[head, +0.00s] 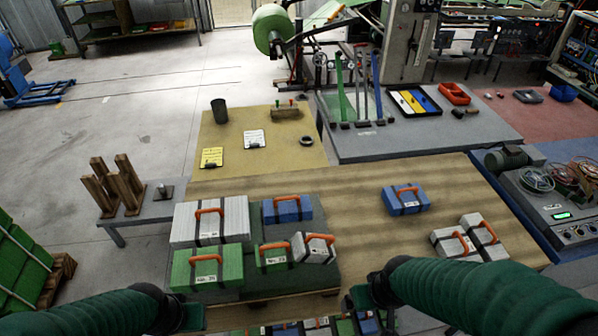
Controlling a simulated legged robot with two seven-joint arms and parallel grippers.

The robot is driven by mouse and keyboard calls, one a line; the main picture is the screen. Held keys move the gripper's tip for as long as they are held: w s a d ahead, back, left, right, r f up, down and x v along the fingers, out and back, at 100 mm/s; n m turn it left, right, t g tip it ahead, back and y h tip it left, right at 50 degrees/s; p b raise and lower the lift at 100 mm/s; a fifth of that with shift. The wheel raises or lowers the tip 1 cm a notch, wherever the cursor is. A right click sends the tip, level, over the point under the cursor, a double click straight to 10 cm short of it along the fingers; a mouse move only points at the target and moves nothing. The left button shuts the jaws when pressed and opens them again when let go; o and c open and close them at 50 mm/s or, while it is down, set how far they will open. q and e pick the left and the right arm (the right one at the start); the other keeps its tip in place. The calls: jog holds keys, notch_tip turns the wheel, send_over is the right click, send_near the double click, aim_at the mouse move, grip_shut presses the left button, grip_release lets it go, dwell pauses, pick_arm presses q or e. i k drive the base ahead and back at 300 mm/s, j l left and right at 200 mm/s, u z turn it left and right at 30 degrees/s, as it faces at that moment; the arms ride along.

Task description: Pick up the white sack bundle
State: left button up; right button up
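Several white sack bundles with dark straps and orange handles are in view. A large white bundle (234,213) lies at the back left of the dark green mat (338,205). A smaller white bundle (317,254) sits tilted at the mat's right front. Two more white bundles, one at the front (446,241) and one behind it (480,231), lie side by side at the table's right. My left gripper (190,316) is at the near edge, below the green bundles. My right gripper (360,297) is near the table's front edge, apart from every bundle. The fingers of both are too unclear to read.
A large green bundle (232,262), a small green bundle (273,262) and a blue bundle (288,213) share the mat. Another blue bundle (408,205) stands on the wooden table (365,240). Wooden posts (128,180) stand at left. The table's middle is clear.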

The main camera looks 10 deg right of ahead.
aim_at(306, 248)
jog(key=u, duration=0.65)
jog(key=k+l+u, duration=0.1)
jog(key=l+u, duration=0.15)
jog(key=l, duration=0.15)
jog(key=k+l+u, duration=0.1)
jog(key=l+u, duration=0.2)
jog(key=k+l+u, duration=0.25)
jog(key=l, duration=0.2)
jog(key=k+l+u, duration=0.1)
jog(key=l+u, duration=0.15)
jog(key=i, duration=0.15)
